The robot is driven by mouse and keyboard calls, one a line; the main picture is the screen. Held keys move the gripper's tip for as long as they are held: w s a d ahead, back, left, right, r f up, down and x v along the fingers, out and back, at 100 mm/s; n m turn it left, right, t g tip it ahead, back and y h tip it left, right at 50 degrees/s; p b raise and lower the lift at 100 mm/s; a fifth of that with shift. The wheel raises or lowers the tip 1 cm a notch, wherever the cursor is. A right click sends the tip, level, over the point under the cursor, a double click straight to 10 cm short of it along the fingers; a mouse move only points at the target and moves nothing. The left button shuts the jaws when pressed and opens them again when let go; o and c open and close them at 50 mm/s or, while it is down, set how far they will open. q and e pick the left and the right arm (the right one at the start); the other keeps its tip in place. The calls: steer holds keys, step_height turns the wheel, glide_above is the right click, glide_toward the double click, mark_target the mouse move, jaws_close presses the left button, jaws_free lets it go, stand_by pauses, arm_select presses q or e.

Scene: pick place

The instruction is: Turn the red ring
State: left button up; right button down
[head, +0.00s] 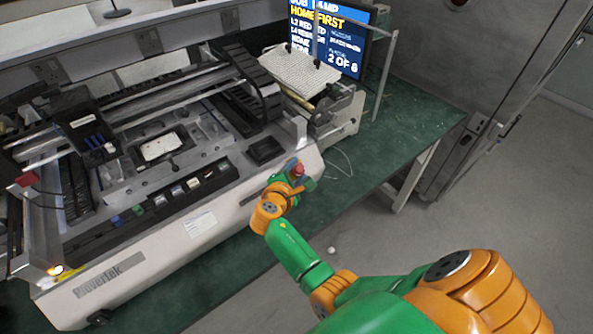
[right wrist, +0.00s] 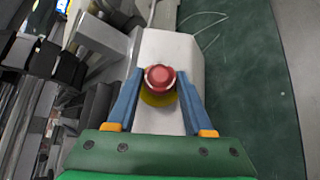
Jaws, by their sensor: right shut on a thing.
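The red ring (head: 298,169) is a round red knob at the front right corner of the large grey machine (head: 200,222). In the right wrist view the red ring (right wrist: 160,77) stands over a yellow base (right wrist: 158,98) on a pale surface. My right gripper (head: 293,180) reaches it from the front. In the right wrist view, its two blue fingers (right wrist: 160,82) are shut on the red ring, one on each side. The fingers hide part of the ring in the head view. My left gripper is not in view.
The machine stands on a green table (head: 345,165). A screen (head: 335,40) with text stands behind it. A white textured pad (head: 299,72) lies on the machine's back right. A metal post frame (head: 385,75) rises beside it. The table right of the knob is mostly clear, with thin wires.

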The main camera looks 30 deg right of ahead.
steer(key=shift+c, duration=1.4)
jaws_free()
